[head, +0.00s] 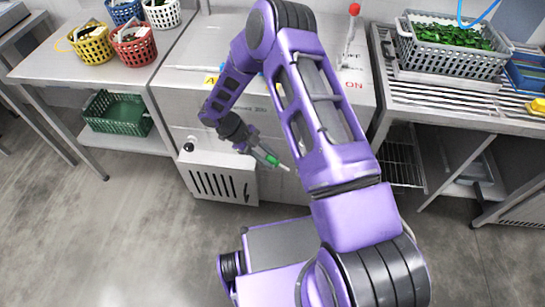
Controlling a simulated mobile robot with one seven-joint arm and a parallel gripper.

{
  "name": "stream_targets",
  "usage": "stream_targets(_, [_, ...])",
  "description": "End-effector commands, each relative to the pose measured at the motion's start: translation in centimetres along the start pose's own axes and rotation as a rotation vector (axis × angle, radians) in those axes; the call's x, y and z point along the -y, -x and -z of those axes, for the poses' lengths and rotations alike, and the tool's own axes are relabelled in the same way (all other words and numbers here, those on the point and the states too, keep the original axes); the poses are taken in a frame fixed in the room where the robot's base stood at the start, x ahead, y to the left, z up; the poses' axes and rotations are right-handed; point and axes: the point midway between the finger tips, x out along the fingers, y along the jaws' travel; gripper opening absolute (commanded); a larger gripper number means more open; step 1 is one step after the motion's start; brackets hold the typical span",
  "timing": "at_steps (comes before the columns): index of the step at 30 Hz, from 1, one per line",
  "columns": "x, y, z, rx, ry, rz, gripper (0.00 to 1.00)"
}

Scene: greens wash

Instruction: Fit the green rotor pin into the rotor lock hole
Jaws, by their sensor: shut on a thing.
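My gripper (260,151) is at the end of my purple arm, in front of the upper front of the steel washing machine. It is shut on the green rotor pin (271,159). The pin has a green body and a pale tip that points down and to the right. A small dark round knob or opening (188,147) shows at the box's upper left; I cannot tell which. I cannot make out the rotor lock hole; my arm covers part of the machine.
Several coloured baskets (133,45) stand on the left table. A green crate (117,114) sits on its lower shelf. A grey crate of greens (449,46) stands on the right slatted counter. A red-knobbed lever (352,28) rises from the machine. The floor at left is clear.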

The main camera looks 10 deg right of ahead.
Motion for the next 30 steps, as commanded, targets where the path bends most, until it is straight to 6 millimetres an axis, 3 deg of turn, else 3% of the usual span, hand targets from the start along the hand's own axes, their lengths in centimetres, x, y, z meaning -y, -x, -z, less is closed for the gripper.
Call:
stream_targets(15, [-2.4, 0.4, -4.0, -0.01, 0.508, 0.522, 0.0])
stream_targets(30, [-4.0, 0.3, -6.0, -0.002, 0.699, 0.773, 0.0])
